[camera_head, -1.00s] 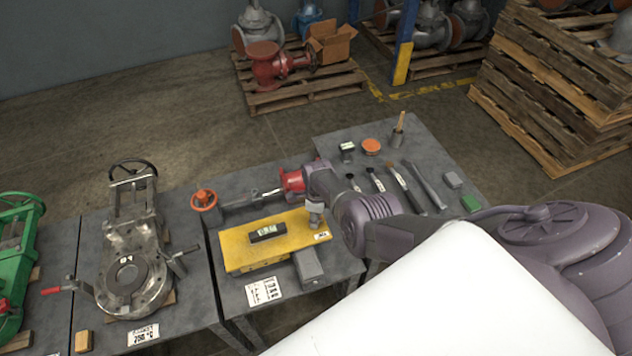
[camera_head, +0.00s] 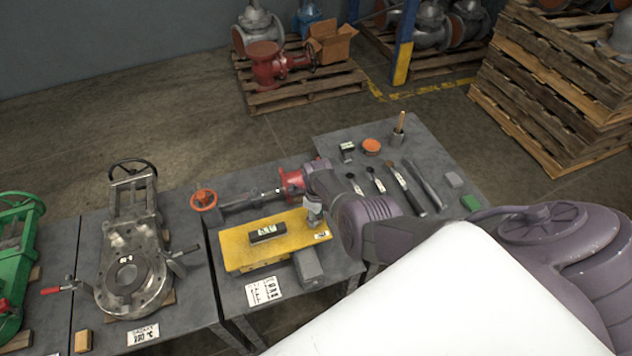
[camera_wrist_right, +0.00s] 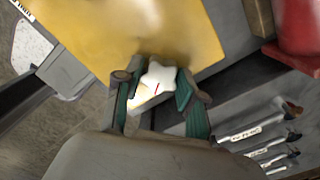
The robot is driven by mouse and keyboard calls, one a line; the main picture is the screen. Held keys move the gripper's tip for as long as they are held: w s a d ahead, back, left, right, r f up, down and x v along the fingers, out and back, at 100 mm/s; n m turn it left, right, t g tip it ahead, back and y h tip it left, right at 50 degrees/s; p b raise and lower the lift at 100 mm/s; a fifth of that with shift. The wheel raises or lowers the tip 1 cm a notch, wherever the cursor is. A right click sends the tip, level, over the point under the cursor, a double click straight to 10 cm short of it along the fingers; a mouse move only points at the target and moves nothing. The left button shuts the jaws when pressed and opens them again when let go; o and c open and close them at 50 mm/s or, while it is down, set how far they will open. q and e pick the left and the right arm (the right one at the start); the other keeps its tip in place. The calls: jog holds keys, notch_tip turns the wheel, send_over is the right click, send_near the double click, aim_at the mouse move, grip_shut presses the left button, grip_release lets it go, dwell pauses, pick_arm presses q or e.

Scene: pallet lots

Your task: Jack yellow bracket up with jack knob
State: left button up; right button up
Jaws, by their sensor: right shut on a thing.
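The yellow bracket (camera_head: 290,225) lies as a flat plate on the middle grey table; part of it also shows in the wrist view (camera_wrist_right: 150,30). A small black box with a lit greenish display (camera_head: 267,232) sits on top of it. In the wrist view, the pale star-shaped jack knob (camera_wrist_right: 158,76) is between the fingers of my right gripper (camera_wrist_right: 158,96), at the plate's edge. The gripper is shut on the knob. In the head view, the right gripper (camera_head: 315,211) is small at the plate's right corner, and the knob is hard to make out. My left gripper is out of view.
A grey block (camera_head: 307,267) stands at the plate's front edge. A rod with an orange handwheel (camera_head: 204,200) and red flange (camera_head: 291,184) lies behind it. Several tools (camera_head: 400,188) lie on the right table. A steel valve body (camera_head: 130,270) stands left.

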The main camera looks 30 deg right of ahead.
aim_at(317, 217)
jog(key=shift+s+a+f, duration=0.15)
jog(key=shift+s+f, duration=0.15)
jog(key=shift+s, duration=0.05)
jog(key=o, duration=0.9)
jog(key=shift+o, duration=1.2)
jog(key=shift+w, duration=0.1)
jog(key=shift+w+r, duration=0.1)
jog(key=shift+w+r, duration=0.1)
jog(key=shift+r, duration=0.75)
notch_tip(317, 217, up, 10)
jog(key=shift+d+r, duration=0.15)
jog(key=shift+d, duration=0.1)
